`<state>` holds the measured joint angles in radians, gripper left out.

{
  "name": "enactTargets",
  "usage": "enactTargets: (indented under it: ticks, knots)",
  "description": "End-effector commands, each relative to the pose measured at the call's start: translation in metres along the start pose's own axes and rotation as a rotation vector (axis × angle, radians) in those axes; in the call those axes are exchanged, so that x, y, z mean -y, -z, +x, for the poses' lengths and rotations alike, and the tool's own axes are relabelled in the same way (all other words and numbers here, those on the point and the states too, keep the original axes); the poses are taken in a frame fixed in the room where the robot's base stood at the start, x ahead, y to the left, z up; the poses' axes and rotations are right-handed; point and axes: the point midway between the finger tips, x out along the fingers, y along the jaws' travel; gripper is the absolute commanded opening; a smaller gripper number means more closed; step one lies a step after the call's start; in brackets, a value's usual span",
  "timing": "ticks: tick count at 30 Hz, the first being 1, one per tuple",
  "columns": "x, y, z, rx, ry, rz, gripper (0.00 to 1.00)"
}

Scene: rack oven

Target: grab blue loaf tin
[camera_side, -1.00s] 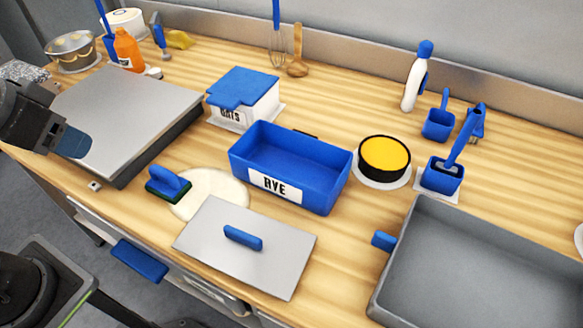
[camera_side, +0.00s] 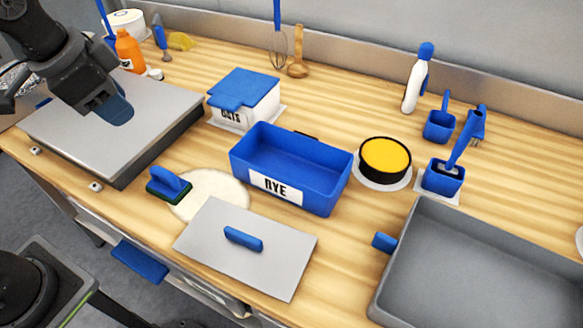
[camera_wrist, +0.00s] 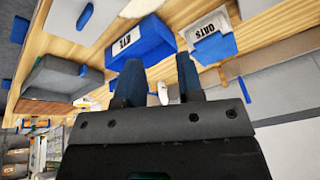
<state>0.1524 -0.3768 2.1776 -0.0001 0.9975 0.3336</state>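The blue loaf tin (camera_side: 330,193) is an open rectangular tin with a white RYE label on its front. It stands on the wooden counter near the middle of the side view. In the wrist view the tin (camera_wrist: 152,45) shows above my fingertips. My gripper (camera_side: 116,112) is above the grey flat-topped block, to the left of the tin and well apart from it. In the wrist view the gripper's (camera_wrist: 158,72) two blue fingers are spread with nothing between them.
A white OATS box (camera_side: 258,110) with a blue lid stands behind the tin. A grey lid (camera_side: 205,243) with a blue handle lies in front. A yellow-topped black round pan (camera_side: 385,160) stands to the right, close to the tin. A large grey tray (camera_side: 470,270) is front right.

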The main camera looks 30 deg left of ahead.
Motion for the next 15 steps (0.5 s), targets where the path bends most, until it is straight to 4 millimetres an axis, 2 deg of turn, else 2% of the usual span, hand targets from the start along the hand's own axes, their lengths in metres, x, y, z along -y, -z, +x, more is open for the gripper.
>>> enactTargets:
  ticks: [1,3,9,12,15]
  knots:
    - [-0.005,0.021,0.007,0.031,-0.024,0.1,0.34]
    - [-0.012,0.045,0.017,0.064,-0.054,0.236,0.34]
    - [-0.048,0.109,0.058,0.147,-0.148,0.625,0.34]
    - [-0.07,0.133,0.083,0.18,-0.195,0.803,0.34]
    - [-0.091,0.148,0.105,0.204,-0.235,0.947,0.34]
